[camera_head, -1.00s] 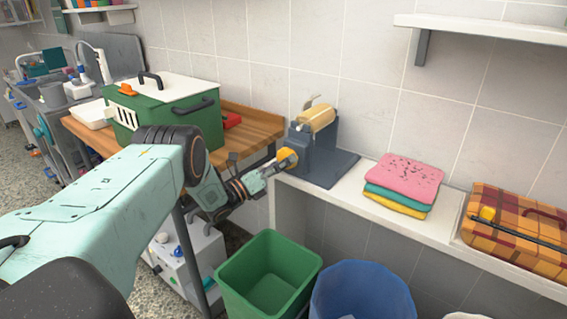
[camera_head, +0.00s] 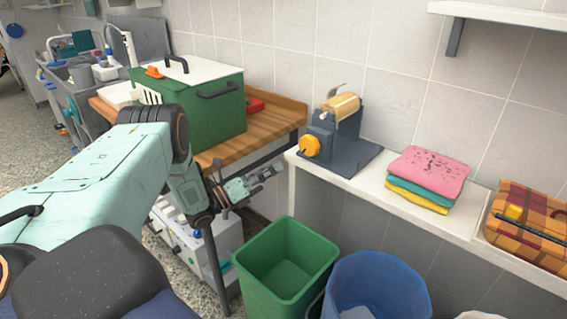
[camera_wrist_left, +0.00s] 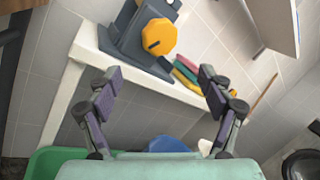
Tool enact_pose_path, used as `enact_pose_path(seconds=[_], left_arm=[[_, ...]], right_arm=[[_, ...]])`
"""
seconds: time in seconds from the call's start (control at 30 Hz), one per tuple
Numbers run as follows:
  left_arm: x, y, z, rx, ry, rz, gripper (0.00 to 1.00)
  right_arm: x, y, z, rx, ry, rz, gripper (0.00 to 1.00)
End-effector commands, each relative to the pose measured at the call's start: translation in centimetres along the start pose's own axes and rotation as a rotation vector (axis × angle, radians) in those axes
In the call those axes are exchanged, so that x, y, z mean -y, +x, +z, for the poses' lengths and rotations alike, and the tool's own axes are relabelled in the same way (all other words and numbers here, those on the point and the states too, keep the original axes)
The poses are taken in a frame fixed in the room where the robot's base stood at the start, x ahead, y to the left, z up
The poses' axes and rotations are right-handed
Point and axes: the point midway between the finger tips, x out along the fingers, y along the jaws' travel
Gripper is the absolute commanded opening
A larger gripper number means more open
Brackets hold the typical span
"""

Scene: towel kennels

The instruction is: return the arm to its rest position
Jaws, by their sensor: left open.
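My left arm comes in from the left in the head view, pale green with dark joints. My left gripper (camera_head: 262,180) is open and empty, below the level of the white shelf and left of its end. In the left wrist view the two dark fingers (camera_wrist_left: 158,92) stand wide apart with nothing between them. Beyond them is the grey device (camera_wrist_left: 130,38) with a yellow knob (camera_wrist_left: 159,36), apart from the fingers. The same device (camera_head: 335,140) stands on the white shelf in the head view. My right gripper does not show.
A green bin (camera_head: 285,262) and a blue bin (camera_head: 375,290) stand below the shelf (camera_head: 405,205). Folded towels (camera_head: 428,172) and a plaid carrier (camera_head: 530,222) lie on it. A green box (camera_head: 215,110) stands on the wooden table (camera_head: 262,132) behind my arm.

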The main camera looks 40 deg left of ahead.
Motion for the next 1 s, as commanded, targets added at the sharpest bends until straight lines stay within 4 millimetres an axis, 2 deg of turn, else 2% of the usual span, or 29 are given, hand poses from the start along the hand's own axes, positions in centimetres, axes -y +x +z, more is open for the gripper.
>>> enact_pose_path(seconds=[0.2,0.53,0.67,1.0], left_arm=[[0.0,-0.7,0.0,0.000,0.000,-0.001,0.80],[0.0,0.0,0.0,-0.001,0.000,-0.002,0.80],[0.1,1.7,-0.1,-0.002,0.001,-0.003,0.80],[0.1,7.4,-0.2,-0.004,0.000,-0.002,0.80]], right_arm=[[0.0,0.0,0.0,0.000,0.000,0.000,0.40],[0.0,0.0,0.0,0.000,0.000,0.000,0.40],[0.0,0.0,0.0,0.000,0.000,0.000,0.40],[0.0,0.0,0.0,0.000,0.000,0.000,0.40]])
